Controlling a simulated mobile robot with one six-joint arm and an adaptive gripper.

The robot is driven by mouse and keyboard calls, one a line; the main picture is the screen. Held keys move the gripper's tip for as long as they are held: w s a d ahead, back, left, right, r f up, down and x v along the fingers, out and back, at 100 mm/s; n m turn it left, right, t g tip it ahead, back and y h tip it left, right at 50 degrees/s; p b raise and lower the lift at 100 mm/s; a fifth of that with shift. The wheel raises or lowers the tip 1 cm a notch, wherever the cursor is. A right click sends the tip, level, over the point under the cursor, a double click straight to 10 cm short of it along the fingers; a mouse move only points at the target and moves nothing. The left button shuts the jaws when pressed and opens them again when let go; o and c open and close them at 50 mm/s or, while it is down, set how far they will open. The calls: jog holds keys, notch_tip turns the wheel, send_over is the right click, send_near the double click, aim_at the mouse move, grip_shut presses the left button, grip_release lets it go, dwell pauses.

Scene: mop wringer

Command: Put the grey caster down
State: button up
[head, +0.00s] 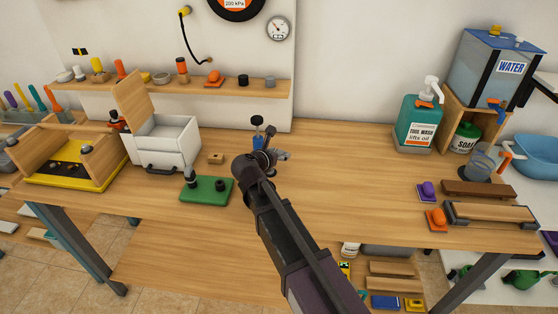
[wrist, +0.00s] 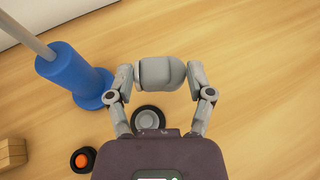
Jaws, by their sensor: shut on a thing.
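My gripper (wrist: 160,76) is shut on the grey caster (wrist: 161,72), a rounded grey body held crosswise between the two fingertips, over the wooden bench. A round black piece with a grey centre (wrist: 148,117) shows nearer the palm in the wrist view; I cannot tell whether it is part of the caster or lies apart on the bench. In the head view my gripper (head: 268,158) is low over the middle of the bench, and my arm hides much of it. The height of the caster above the bench is not clear.
A blue stand with a rod (wrist: 75,75) is close left of my gripper. A black piece with an orange top (wrist: 82,160) and a wooden block (wrist: 12,154) lie nearby. A green base (head: 207,190) and a white box (head: 165,140) are further left. Bench to the right (head: 350,180) is clear.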

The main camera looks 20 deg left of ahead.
jog(key=shift+w+a+f+b, duration=0.1)
jog(key=shift+w+f+b, duration=0.15)
jog(key=shift+f+b, duration=0.25)
jog(key=shift+w+a+f+b, duration=0.1)
jog(key=shift+w+f+b, duration=0.1)
jog(key=shift+f+b, duration=0.3)
jog(key=shift+d+f+b, duration=0.1)
jog(key=shift+f+b, duration=0.7)
jog(key=shift+f, duration=0.05)
jog(key=shift+f, duration=0.15)
jog(key=o, duration=1.1)
jog(key=shift+o, duration=0.2)
jog(key=shift+r, duration=0.25)
jog(key=shift+s+r, duration=0.1)
jog(key=shift+s, duration=0.15)
jog(key=p+v, duration=0.4)
jog(key=v, duration=0.7)
jog(key=shift+s+p, duration=0.2)
jog(key=shift+p, duration=0.1)
